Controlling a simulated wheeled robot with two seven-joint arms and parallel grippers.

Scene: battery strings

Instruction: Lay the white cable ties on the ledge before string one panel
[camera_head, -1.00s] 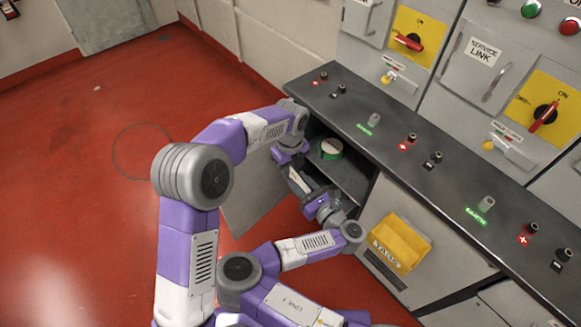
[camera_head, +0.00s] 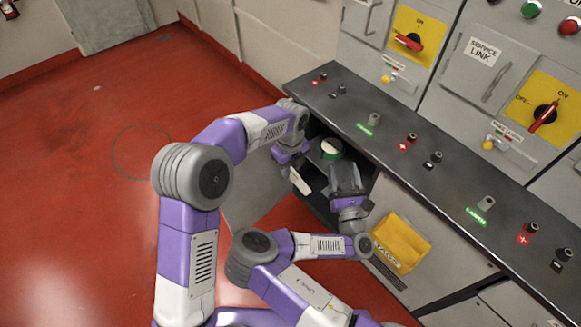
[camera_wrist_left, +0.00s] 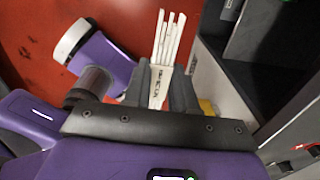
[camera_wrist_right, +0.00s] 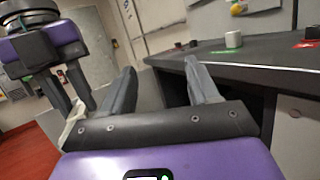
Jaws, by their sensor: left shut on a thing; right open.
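The white cable ties (camera_wrist_left: 166,40) are a bundle of several thin strips, with a dark-lettered part near the jaws. My left gripper (camera_wrist_left: 160,82) is shut on them. In the head view they hang as a pale strip (camera_head: 300,180) below my left gripper (camera_head: 291,162), before the open cabinet. My right gripper (camera_head: 344,178) is open and empty, right of the left one, before the cabinet opening. Its spread fingers (camera_wrist_right: 164,85) show in the right wrist view. The dark ledge (camera_head: 385,133) runs along the panels, above and beyond both grippers. I cannot tell which panel is string one.
A green and white roll (camera_head: 331,149) sits inside the open cabinet. A yellow bin (camera_head: 402,243) hangs on the cabinet front to the right. Red and black terminals and grey knobs (camera_head: 374,119) stand along the ledge, with bare stretches between them.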

